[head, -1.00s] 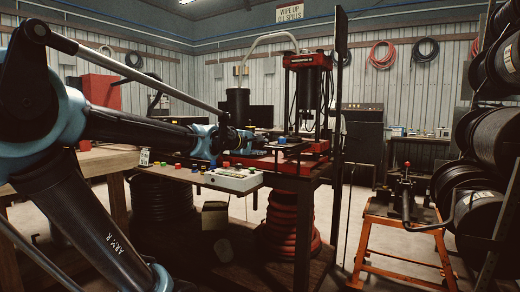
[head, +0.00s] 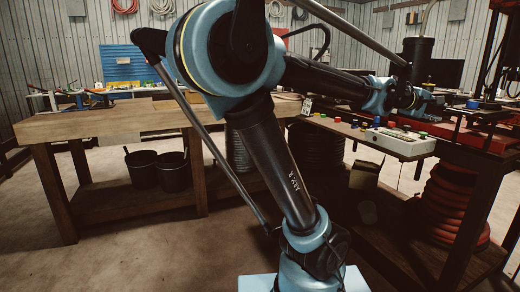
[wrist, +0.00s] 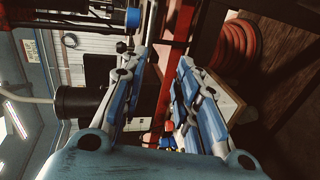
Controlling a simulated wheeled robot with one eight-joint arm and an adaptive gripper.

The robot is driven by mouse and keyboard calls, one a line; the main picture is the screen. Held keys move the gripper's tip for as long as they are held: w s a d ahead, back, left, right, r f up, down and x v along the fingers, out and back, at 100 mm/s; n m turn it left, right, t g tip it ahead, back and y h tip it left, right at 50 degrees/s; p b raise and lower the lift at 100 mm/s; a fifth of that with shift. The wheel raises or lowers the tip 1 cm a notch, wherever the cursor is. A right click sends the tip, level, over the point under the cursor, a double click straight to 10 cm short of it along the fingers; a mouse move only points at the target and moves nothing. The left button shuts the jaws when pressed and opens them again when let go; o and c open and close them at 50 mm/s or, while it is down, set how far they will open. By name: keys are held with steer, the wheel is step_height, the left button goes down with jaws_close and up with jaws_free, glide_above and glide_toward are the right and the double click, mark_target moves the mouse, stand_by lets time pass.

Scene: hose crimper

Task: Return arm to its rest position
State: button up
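My blue and black arm extends to the right in the head view, over the crimper bench. My gripper (head: 440,106) is at its end, small and partly dark there, near the red crimper base (head: 490,140). In the wrist view my gripper (wrist: 162,62) shows two blue and grey fingers spread apart, with nothing between them. The view there is turned on its side. The control box (head: 402,144) with coloured buttons sits on the bench edge below my forearm. The top of the crimper is cut off in the head view.
A wooden workbench (head: 100,127) stands at left, with black buckets (head: 142,168) on its lower shelf. Coiled red hose (head: 455,205) stands below the crimper bench; it also shows in the wrist view (wrist: 238,45). Open floor lies at front left.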

steer(key=w+a+f+m+y, duration=0.2)
steer(key=a+f+y, duration=0.2)
steer(key=a+f, duration=0.75)
steer(key=w+a+f+m+y, duration=0.15)
steer(key=a+f+y, duration=0.25)
steer(key=a+f, duration=0.75)
steer(key=s+a+f+g+y, duration=0.1)
steer(key=s+a+f+y, duration=0.2)
steer(key=a, duration=0.9)
steer(key=s+a+f+g+y, duration=0.1)
steer(key=s+a+f+y, duration=0.2)
steer(key=a, duration=0.9)
steer(key=s+f, duration=0.3)
steer(key=f, duration=0.2)
steer(key=shift+s+n, duration=0.3)
steer(key=shift+n, duration=0.05)
steer(key=shift+f, duration=0.1)
